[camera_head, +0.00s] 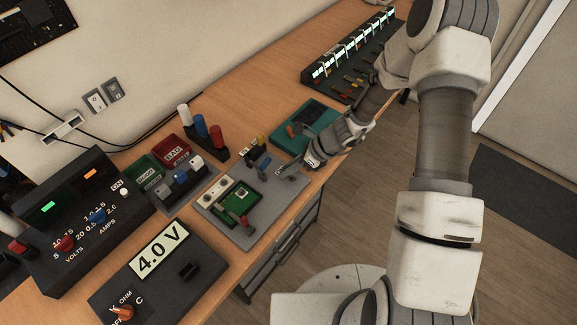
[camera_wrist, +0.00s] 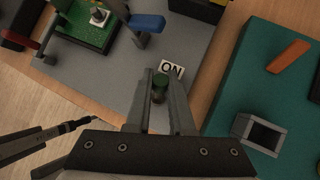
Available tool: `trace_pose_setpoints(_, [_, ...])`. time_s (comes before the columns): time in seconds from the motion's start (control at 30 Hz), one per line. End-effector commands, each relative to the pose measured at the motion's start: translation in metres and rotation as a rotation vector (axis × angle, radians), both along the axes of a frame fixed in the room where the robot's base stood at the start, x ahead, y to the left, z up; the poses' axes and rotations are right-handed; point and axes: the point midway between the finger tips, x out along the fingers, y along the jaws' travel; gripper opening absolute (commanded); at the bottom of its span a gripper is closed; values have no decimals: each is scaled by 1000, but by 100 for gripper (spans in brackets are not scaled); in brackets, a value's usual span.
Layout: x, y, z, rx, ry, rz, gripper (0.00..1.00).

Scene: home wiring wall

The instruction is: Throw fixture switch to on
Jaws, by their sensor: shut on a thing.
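The fixture switch (camera_wrist: 160,82) is a small lever with a green tip on the grey fixture plate (camera_wrist: 112,75). An ON label (camera_wrist: 171,69) lies just beyond it, to its right. My gripper (camera_wrist: 161,76) has one finger on each side of the green tip and is shut on it. In the head view my gripper (camera_head: 297,170) is low over the right end of the fixture plate (camera_head: 265,226); the switch is hard to make out there. A green circuit board (camera_head: 243,199) sits on the plate and also shows in the wrist view (camera_wrist: 88,30).
A teal tray (camera_wrist: 225,120) with an orange-handled tool (camera_wrist: 288,60) lies right of the plate. Clamps with red (camera_head: 243,221) and blue (camera_wrist: 147,22) handles stand on the plate. A 4.0 V meter (camera_head: 159,251) and a dark power supply (camera_head: 80,220) stand at left.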

Motion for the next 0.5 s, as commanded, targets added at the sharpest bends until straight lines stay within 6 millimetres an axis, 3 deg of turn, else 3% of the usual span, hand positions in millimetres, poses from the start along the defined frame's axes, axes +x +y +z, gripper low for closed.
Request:
trace_pose_setpoints(0.27, [0, -1, -1, -1, 1, -1, 0])
trace_pose_setpoints(0.3, [0, -1, -1, -1, 1, -1, 24])
trace_pose_setpoints(0.43, [0, -1, -1, -1, 1, -1, 48])
trace_pose_setpoints(0.5, [0, 0, 0, 0, 0, 0, 51])
